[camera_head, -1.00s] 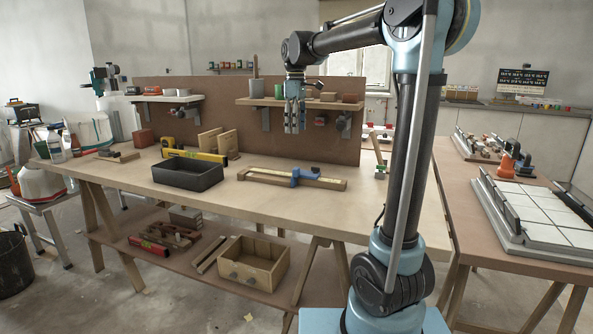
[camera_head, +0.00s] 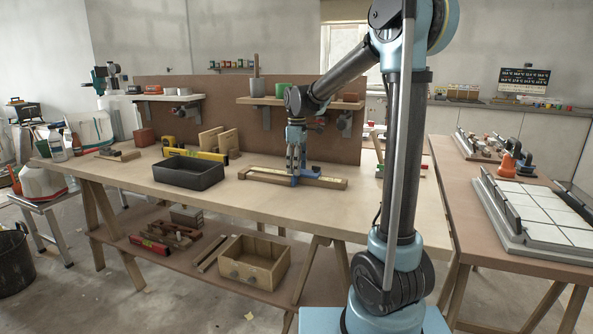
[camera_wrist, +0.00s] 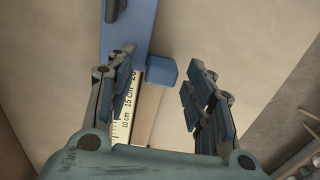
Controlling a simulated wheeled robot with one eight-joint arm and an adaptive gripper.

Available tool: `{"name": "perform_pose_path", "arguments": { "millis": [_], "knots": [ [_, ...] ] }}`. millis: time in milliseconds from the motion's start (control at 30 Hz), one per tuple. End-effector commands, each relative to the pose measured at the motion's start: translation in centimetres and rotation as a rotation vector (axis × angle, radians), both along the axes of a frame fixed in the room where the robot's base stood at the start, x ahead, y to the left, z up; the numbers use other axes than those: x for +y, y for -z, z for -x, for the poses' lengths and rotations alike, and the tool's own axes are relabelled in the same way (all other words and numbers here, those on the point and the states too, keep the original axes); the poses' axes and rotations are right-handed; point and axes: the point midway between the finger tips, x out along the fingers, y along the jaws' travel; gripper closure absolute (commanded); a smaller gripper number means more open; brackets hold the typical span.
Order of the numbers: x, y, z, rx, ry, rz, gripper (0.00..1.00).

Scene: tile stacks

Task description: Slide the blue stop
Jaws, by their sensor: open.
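The blue stop (camera_head: 294,182) sits across the wooden measuring rail (camera_head: 325,183) on the workbench, partly hidden by my gripper. In the wrist view the stop shows as a long blue bar with a small square block (camera_wrist: 162,71) at its side. A yellow scale (camera_wrist: 124,112) with printed centimetre marks runs along the rail. My gripper (camera_head: 297,168) points down just over the stop. In the wrist view my gripper (camera_wrist: 158,82) is open, with the small block between its fingers in the picture. Whether the fingers touch the stop I cannot tell.
A black tray (camera_head: 190,174) stands left of the rail. A shelf (camera_head: 275,101) on the back panel hangs above.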

Motion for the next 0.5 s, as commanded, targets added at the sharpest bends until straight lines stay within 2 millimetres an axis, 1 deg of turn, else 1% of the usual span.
{"name": "perform_pose_path", "arguments": {
  "millis": [100, 200, 467, 500],
  "knots": [
    [-0.01, 0.87, 0.03, 0.0, 0.0, 0.0, 0.52],
    [-0.02, 1.21, 0.04, 0.0, 0.0, 0.0, 0.52],
    [0.0, 1.29, 0.04, 0.0, 0.0, 0.0, 0.52],
    [0.0, 1.28, 0.04, 0.0, 0.0, 0.0, 0.56]
  ]
}}
